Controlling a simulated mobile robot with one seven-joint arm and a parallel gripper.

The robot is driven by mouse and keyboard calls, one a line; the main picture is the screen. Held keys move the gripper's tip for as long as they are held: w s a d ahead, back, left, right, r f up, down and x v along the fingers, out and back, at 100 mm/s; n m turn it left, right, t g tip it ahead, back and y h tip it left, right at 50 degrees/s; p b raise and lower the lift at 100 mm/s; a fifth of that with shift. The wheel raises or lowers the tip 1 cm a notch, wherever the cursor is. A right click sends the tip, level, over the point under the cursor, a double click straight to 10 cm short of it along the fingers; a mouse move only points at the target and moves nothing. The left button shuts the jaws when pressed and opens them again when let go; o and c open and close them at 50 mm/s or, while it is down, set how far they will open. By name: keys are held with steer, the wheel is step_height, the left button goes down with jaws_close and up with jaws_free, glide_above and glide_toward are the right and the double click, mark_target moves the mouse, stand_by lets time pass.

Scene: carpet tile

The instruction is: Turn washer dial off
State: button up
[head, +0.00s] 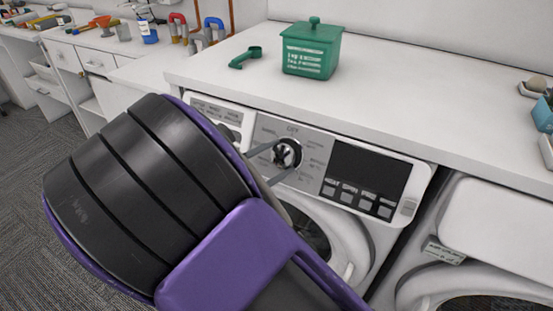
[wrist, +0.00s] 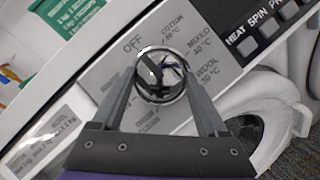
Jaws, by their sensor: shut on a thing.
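The washer dial (head: 288,154) is a round dark knob with a shiny rim on the grey control panel (head: 262,128) of the left washer. In the wrist view the dial (wrist: 162,72) sits between my fingertips, with OFF, COTTON, MIXED and WOOL labels around it. My gripper (head: 281,158) reaches in from the lower left and is shut on the dial. In the wrist view, the two grey fingers of my gripper (wrist: 162,80) lie on either side of the knob. My arm hides part of the washer's front.
A white counter (head: 400,105) lies just above the panel. A green lidded box (head: 311,52) and a green scoop (head: 245,58) stand on it. A dark display (head: 365,172) with buttons is right of the dial. A second washer (head: 500,225) stands at right.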

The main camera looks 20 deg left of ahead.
steer(key=o, duration=1.3)
steer(key=shift+c, duration=0.2)
steer(key=p+v, duration=0.1)
steer(key=v, duration=1.6)
steer(key=shift+s+r, duration=0.15)
